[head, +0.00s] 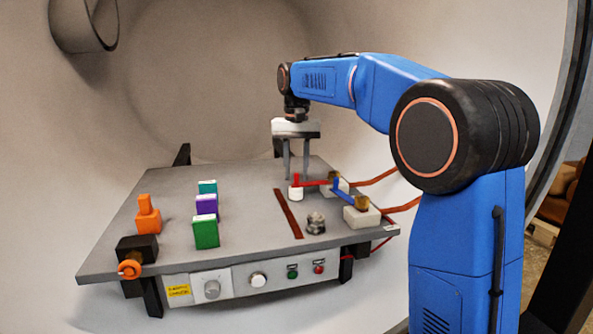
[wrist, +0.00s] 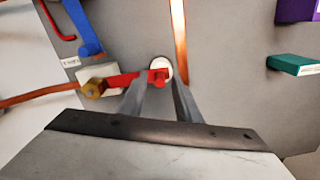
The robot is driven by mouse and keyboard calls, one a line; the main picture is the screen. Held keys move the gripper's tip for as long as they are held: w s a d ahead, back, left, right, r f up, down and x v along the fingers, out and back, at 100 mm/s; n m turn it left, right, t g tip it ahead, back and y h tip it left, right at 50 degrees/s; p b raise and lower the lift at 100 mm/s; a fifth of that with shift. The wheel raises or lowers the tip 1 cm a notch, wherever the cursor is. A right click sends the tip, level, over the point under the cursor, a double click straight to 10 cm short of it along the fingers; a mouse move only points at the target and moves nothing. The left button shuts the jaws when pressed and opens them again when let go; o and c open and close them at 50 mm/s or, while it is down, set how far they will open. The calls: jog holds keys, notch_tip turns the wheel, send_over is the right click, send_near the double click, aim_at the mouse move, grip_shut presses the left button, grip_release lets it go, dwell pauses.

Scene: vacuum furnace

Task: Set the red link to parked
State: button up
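The red link (head: 315,183) is a flat bar with a small upright red knob at its left end. My gripper (head: 297,176) points down over that end. In the wrist view its fingers (wrist: 160,84) stand apart on either side of the knob, with gaps visible. Whether they touch the link is unclear.
A blue link (head: 346,191) sits close by on the right, near a second white block (head: 361,217). A metal knob (head: 316,223) and a brown strip (head: 288,213) are near. Green (head: 206,233), purple and teal blocks stand to the left on the grey table (head: 160,260).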

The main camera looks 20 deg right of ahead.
jog(key=shift+c, duration=0.4)
grip_shut()
jog(key=shift+w+d+m, duration=0.15)
jog(key=shift+w+m, duration=1.05)
jog(key=shift+w, duration=0.15)
jog(key=w+d+m, duration=0.1)
jog(key=w+m, duration=0.1)
jog(key=m, duration=0.1)
jog(key=w+d+m, duration=0.2)
jog(key=w+m, duration=0.1)
jog(key=w+d+m, duration=0.2)
jog(key=m, duration=0.1)
jog(key=shift+w+d, duration=0.15)
jog(key=shift+w, duration=0.05)
jog(key=shift+w+d+m, duration=0.25)
jog(key=shift+d+m, duration=0.3)
jog(key=shift+m, duration=0.05)
jog(key=shift+w+d+m, duration=0.25)
jog(key=shift+d+m, duration=0.25)
jog(key=shift+m, duration=0.1)
jog(key=shift+w+d+m, duration=0.15)
jog(key=shift+d+m, duration=0.4)
jog(key=shift+m, duration=0.05)
jog(key=shift+w+d+m, duration=0.15)
jog(key=shift+d+m, duration=0.4)
jog(key=shift+m, duration=0.05)
